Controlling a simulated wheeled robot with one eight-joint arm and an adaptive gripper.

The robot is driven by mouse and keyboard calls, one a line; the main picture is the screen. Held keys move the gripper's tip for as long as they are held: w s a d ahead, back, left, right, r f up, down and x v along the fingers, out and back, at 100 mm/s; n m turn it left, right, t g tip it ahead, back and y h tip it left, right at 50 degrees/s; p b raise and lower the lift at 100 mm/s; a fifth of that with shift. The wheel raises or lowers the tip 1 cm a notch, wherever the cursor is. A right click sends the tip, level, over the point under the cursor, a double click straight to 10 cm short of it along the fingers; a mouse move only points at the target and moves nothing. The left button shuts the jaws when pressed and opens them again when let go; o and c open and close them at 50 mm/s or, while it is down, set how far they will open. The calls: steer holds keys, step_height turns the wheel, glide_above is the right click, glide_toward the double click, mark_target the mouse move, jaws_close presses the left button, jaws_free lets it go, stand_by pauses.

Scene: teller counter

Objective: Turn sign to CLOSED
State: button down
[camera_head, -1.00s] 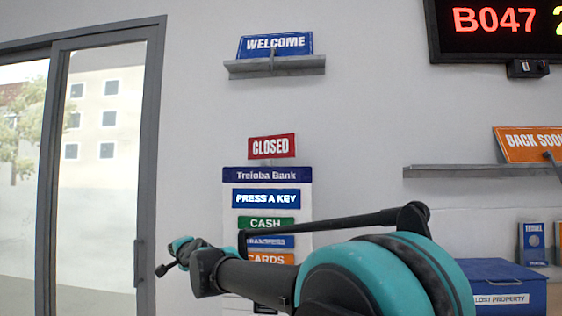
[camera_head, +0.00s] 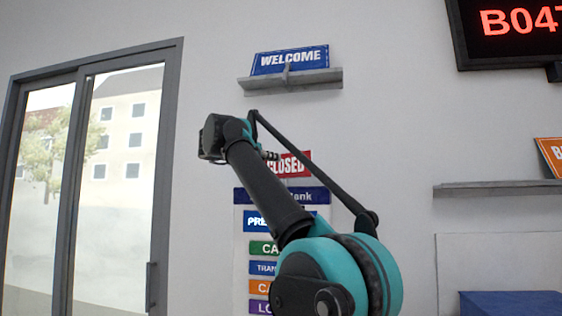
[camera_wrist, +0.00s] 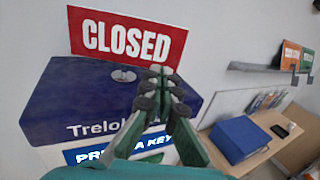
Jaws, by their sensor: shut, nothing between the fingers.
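The red CLOSED sign (camera_head: 294,165) stands above the Treloba Bank kiosk in the head view, with its left part hidden behind my arm. In the wrist view the sign (camera_wrist: 124,38) stands upright at the kiosk top's back edge, and its white CLOSED lettering faces the camera. My gripper (camera_wrist: 161,72) is shut and empty. In the head view my gripper is mostly hidden behind my arm.
The blue kiosk top (camera_wrist: 80,90) has a round silver knob (camera_wrist: 123,75). A WELCOME sign (camera_head: 291,59) sits on a wall shelf (camera_head: 300,82) above. A shelf (camera_head: 500,188) is at right. A blue box (camera_wrist: 239,138) stands on a counter. A glass door (camera_head: 115,180) is at left.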

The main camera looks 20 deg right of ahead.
mark_target(302, 163)
steer(key=x, duration=1.2)
steer(key=shift+w+d, duration=0.1)
steer(key=shift+d, duration=0.25)
steer(key=shift+d+n+t+y, duration=0.3)
steer(key=shift+d+n+t, duration=0.1)
steer(key=shift+n+t, duration=0.1)
steer(key=shift+w+d+n+t+y, duration=0.1)
steer(key=shift+d+n+t+y, duration=0.45)
steer(key=shift+n+t+y, duration=0.35)
steer(key=shift+x, duration=0.75)
steer(key=shift+d, duration=0.15)
